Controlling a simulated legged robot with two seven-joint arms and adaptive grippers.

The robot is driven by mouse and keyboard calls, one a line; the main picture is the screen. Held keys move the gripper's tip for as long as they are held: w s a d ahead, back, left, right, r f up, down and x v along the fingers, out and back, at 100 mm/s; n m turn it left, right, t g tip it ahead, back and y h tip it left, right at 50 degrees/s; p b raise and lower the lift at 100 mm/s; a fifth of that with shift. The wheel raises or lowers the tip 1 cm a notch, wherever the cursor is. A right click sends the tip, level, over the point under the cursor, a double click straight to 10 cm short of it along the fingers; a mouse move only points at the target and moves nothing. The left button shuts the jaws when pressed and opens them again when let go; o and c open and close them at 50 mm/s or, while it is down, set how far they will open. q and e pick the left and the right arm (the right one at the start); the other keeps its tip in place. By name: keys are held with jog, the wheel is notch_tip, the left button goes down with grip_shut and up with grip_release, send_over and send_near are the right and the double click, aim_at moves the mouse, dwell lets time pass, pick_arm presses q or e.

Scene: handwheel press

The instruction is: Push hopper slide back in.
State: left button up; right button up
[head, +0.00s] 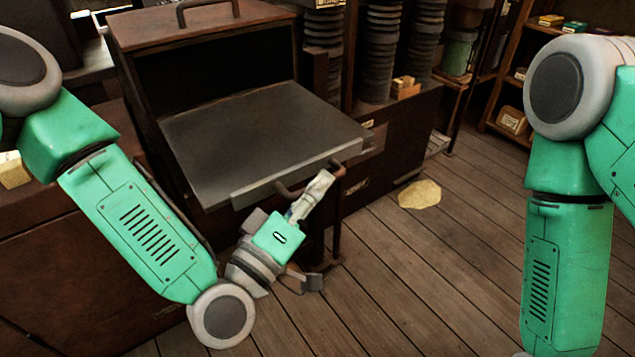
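The hopper slide (262,137) is a dark grey flat tray that sticks out of the open front of a brown hopper box (215,45). A lighter lip and a brown bar handle (293,188) are on its front edge. My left gripper (318,188) is at this handle, with its light grey tip overlapping it in the picture. I cannot tell whether it touches the handle, or whether its fingers are open or shut. My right arm hangs at the right side, and its gripper is out of the frame.
Dark ribbed columns (383,50) stand behind the slide, above a dark cabinet (390,140). Shelves (520,80) with small boxes are at the back right. A yellowish patch (419,194) lies on the plank floor (440,270), which is otherwise clear between my arms.

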aim_at(241, 114)
pick_arm(q)
jog(key=shift+w+d, duration=0.15)
jog(key=shift+w, duration=0.05)
grip_shut()
jog(key=w+a+b, duration=0.1)
jog(key=w+a, duration=0.4)
jog(key=w, duration=0.2)
jog(key=w+a+b, duration=0.2)
jog(key=w+a, duration=0.3)
jog(key=w, duration=0.2)
jog(key=w+a+b, duration=0.2)
jog(key=w+a, duration=0.3)
jog(key=w, duration=0.2)
jog(key=shift+w+a+f, duration=0.15)
jog(key=shift+a+f, duration=0.05)
jog(key=shift+a, duration=0.1)
jog(key=shift+w+a+r, duration=0.15)
